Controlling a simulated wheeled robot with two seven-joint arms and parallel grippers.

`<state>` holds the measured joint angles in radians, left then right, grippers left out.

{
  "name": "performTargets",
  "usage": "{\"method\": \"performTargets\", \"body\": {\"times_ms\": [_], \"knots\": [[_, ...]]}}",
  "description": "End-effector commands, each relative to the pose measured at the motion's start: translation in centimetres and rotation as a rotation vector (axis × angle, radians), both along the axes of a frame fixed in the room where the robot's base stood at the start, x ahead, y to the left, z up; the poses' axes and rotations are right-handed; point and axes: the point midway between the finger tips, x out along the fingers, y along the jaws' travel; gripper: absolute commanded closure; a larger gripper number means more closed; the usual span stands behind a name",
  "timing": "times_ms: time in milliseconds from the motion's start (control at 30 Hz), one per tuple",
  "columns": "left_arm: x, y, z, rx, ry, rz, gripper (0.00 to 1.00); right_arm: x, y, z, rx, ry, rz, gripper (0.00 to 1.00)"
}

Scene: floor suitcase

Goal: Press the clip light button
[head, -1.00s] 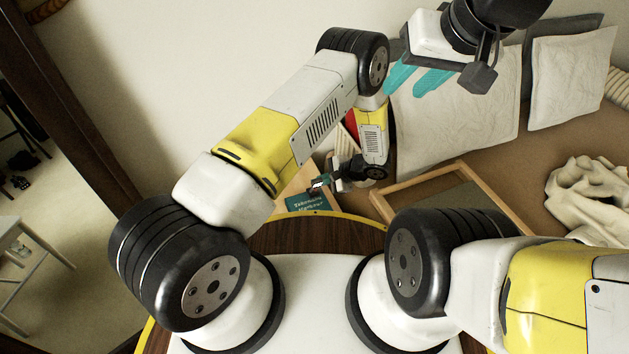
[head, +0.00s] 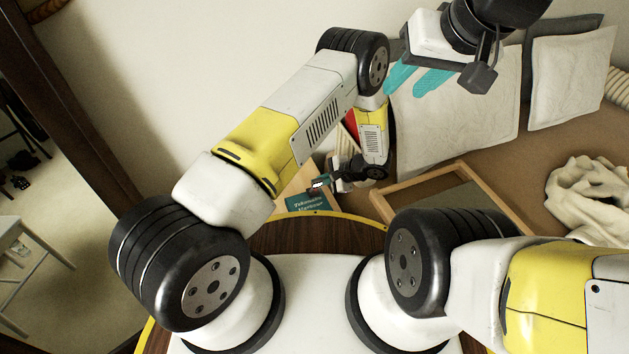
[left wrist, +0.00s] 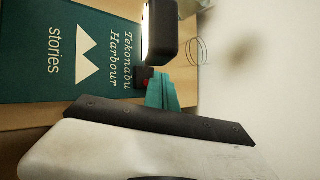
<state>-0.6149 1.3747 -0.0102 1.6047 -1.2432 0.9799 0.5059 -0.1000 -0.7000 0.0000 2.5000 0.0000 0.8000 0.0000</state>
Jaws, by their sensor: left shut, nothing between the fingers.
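The clip light (left wrist: 160,32) shows in the left wrist view as a black head with a bright strip along its left edge. Below it is a small black part with a red button (left wrist: 146,83). My left gripper (left wrist: 160,76) is shut and empty, its teal fingertips right beside the red button. I cannot tell whether they touch it. In the head view my left gripper (head: 321,182) is small, near the teal book, and the light is hard to make out there. My right gripper (head: 403,93) is open and empty, raised near the wall and pillows.
The teal book (left wrist: 60,50) lies under the light on a wooden surface; it also shows in the head view (head: 306,202). A wooden-framed tray (head: 470,188), grey-white pillows (head: 458,115) and a crumpled cream cloth (head: 588,195) lie to the right.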

Motion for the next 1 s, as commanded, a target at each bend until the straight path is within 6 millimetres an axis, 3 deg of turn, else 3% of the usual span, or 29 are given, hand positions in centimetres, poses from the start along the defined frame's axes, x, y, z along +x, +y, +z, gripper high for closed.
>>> {"method": "performTargets", "body": {"times_ms": [1000], "knots": [[-0.01, 0.00, -0.91, 0.000, 0.000, 0.000, 1.00, 0.00, 0.00, 0.00, 0.000, 0.000, 0.000, 0.64]]}}
